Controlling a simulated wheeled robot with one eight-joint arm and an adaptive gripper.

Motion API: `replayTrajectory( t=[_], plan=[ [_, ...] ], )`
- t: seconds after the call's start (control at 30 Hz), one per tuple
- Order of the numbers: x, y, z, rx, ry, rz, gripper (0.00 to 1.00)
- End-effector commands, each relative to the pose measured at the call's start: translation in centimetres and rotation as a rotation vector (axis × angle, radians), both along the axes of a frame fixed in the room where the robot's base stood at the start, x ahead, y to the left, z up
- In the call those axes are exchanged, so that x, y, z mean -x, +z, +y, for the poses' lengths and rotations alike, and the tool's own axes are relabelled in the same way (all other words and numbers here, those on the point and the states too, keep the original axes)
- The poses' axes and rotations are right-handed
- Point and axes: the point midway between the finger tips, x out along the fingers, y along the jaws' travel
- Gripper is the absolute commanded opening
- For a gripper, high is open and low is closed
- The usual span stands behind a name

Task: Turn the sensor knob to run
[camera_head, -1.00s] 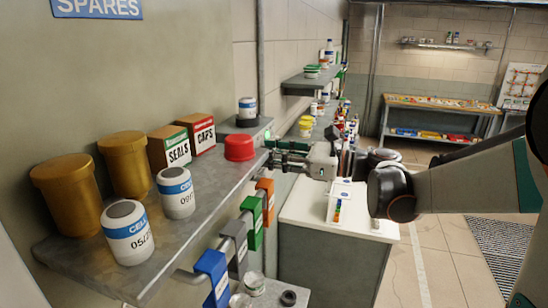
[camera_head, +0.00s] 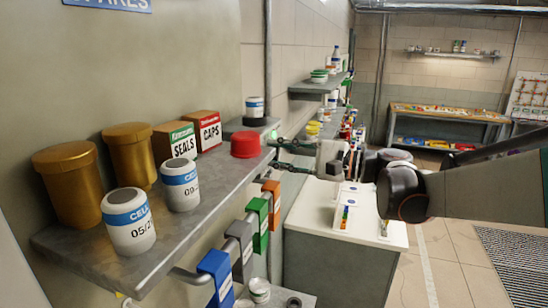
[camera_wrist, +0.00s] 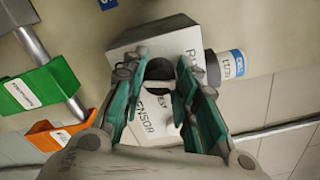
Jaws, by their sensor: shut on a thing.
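The sensor box (camera_wrist: 190,45) is a pale grey box in the wrist view, with its face towards my gripper. SENSOR is printed on the face, and part of what looks like RUN shows at the upper right. The dark round knob (camera_wrist: 158,70) sits on this face, partly hidden by my fingers. My gripper (camera_wrist: 164,68) has its green-sided fingers on either side of the knob and is shut on it. In the head view my gripper (camera_head: 279,153) is at the far end of the shelf, beside the box (camera_head: 246,125); the knob is hidden there.
A white-and-blue cell (camera_head: 255,106) stands on the box. A red-lidded jar (camera_head: 245,144) is close to my gripper on the shelf (camera_head: 190,222). Cartons, gold jars and more cells stand nearer. Coloured holders (camera_head: 262,222) hang below. A white-topped cabinet (camera_head: 300,238) stands below my arm.

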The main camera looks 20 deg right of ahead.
Motion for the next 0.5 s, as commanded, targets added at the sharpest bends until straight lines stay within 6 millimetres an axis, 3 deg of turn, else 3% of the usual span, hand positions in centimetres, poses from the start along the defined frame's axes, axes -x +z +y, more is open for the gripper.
replayTrajectory(
  t=[0.5],
  plan=[
    [0.03,-0.09,0.04,0.169,0.001,-0.234,0.04]
  ],
)
